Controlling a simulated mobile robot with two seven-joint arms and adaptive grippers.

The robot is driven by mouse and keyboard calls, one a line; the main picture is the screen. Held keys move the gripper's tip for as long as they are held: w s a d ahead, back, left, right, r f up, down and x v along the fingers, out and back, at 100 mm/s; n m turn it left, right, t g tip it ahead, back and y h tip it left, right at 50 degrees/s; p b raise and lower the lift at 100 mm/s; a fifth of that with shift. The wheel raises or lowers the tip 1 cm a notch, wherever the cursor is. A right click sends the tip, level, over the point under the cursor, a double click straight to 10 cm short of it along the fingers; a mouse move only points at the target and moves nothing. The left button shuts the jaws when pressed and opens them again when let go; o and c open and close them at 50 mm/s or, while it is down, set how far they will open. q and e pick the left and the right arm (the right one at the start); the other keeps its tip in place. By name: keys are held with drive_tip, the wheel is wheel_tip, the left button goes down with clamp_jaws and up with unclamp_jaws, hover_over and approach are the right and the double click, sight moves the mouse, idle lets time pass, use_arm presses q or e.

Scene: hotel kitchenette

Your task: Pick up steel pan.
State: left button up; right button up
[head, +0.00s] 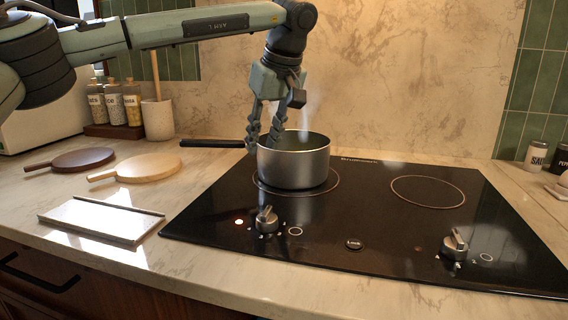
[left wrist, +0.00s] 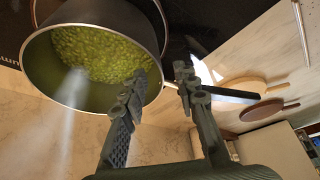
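The steel pan (head: 293,165) stands upright on the left burner of the black cooktop, its dark handle (head: 211,143) pointing left. In the left wrist view the pan (left wrist: 150,40) holds small green food, and steam rises from it. My left gripper (head: 264,140) points down at the handle side of the pan's rim. In the left wrist view its fingers (left wrist: 158,92) are apart, one over the pan's rim and the other over the handle. I cannot tell whether either finger touches the pan. My right gripper is not in view.
Two round wooden boards (head: 140,168) (head: 82,160) and a pale slab (head: 103,218) lie on the counter to the left. Labelled jars (head: 114,103) and a utensil crock (head: 157,119) stand behind. The right burner (head: 428,191) is clear. A red light glows by the left knob (head: 266,220).

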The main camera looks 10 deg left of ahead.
use_arm(q)
drive_tip(key=shift+x, duration=1.3)
drive_tip(key=shift+d, duration=0.1)
clamp_jaws()
drive_tip(key=shift+w+r, duration=0.1)
drive_tip(key=shift+r, duration=0.05)
